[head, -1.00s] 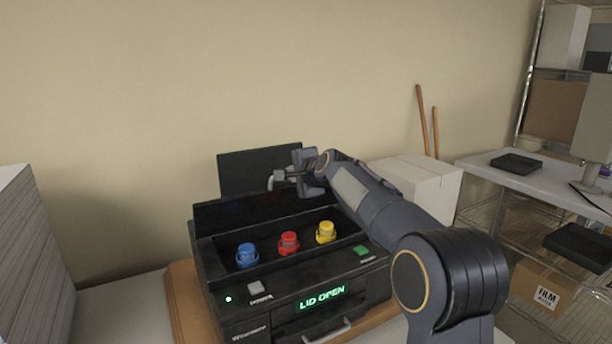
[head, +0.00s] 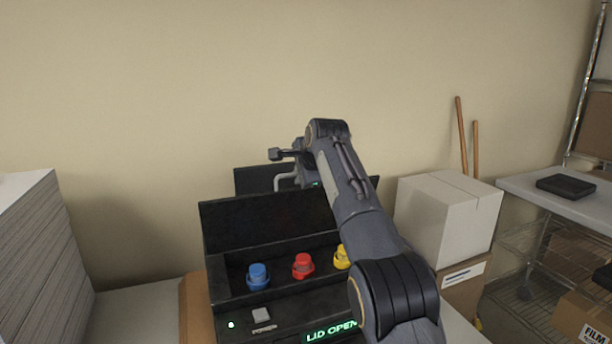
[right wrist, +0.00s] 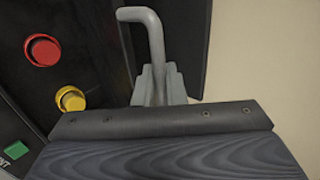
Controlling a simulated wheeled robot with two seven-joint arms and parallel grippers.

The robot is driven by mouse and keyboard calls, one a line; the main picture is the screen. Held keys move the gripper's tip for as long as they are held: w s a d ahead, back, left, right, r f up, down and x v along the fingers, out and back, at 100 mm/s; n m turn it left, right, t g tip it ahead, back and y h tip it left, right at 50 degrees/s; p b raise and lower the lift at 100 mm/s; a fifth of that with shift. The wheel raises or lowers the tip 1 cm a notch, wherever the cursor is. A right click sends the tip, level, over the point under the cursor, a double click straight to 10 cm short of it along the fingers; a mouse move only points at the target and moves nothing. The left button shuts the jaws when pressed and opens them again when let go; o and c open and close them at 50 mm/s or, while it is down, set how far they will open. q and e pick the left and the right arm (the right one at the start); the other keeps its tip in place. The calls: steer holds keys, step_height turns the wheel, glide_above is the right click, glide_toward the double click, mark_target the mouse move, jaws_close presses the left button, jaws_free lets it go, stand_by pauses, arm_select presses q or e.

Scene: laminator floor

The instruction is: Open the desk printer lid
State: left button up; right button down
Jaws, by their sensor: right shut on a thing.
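The black desk printer (head: 240,312) stands on the table with its top bay uncovered. Its dark lid (head: 262,222) is raised at the back, and the green front display reads LID OPEN, partly covered by my arm. My right gripper (head: 284,155) is above the lid at its grey bent handle (head: 287,181). In the right wrist view the gripper (right wrist: 158,88) is shut on the handle (right wrist: 150,35). Inside the bay are a blue knob (head: 258,276), a red knob (head: 303,266) and a yellow knob (head: 342,257), the last partly hidden. My left gripper is out of view.
A tall paper stack (head: 38,260) stands at left. White boxes (head: 450,215) stand right of my arm. A grey table (head: 570,205) with a black tray (head: 565,186) is farther right. The plain wall is close behind the printer.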

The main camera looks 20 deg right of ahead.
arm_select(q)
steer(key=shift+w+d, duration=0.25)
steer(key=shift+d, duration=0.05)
arm_select(e)
steer(key=shift+w, duration=0.35)
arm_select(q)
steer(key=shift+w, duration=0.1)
arm_select(e)
steer(key=shift+w+f+g, duration=0.1)
steer(key=shift+g, duration=0.2)
steer(key=c, duration=1.6)
jaws_free()
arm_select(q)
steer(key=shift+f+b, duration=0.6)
arm_select(e)
steer(key=v, duration=0.8)
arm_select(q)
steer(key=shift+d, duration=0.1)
